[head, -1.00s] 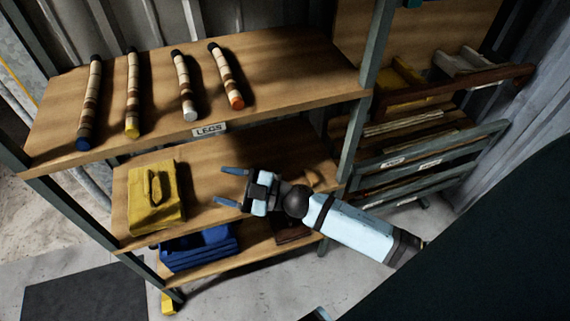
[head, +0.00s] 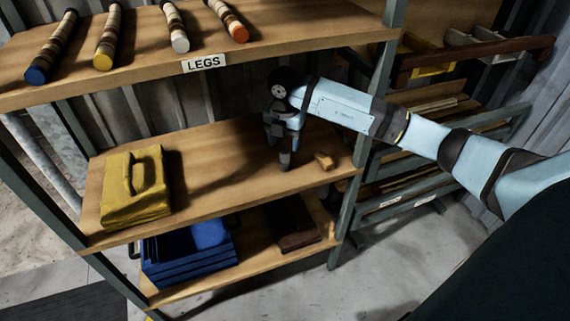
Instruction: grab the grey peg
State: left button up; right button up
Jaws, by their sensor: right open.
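My right gripper (head: 284,160) is over the middle shelf (head: 225,190) and points down, with its fingertips close to the boards. It is open, seen nearly edge-on, and I see nothing between its fingers. On the upper shelf (head: 290,38), a banded rod with a pale grey-white end (head: 176,28) lies between a yellow-ended rod (head: 107,40) and an orange-ended rod (head: 229,22). It is the only greyish peg-like thing I can make out, and the gripper is below and right of it, apart from it. My left gripper is not in view.
A yellow handled case (head: 137,187) stands at the left. Blue trays (head: 190,258) and a dark brown item (head: 292,222) are on the bottom shelf. A shelf post (head: 366,140) rises at the right.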

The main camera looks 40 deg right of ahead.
aim_at(285, 151)
notch_tip(285, 151, down, 4)
jog(key=shift+w+d+f+b, duration=0.15)
jog(key=shift+f+b, duration=0.1)
jog(key=shift+b, duration=0.4)
jog(key=shift+f, duration=0.45)
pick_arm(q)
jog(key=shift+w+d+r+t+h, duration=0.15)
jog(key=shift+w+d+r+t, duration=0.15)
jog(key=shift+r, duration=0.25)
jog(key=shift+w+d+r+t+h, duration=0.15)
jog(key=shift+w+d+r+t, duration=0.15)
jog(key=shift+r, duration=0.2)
pick_arm(e)
jog(key=shift+r, duration=0.1)
jog(key=c, duration=1)
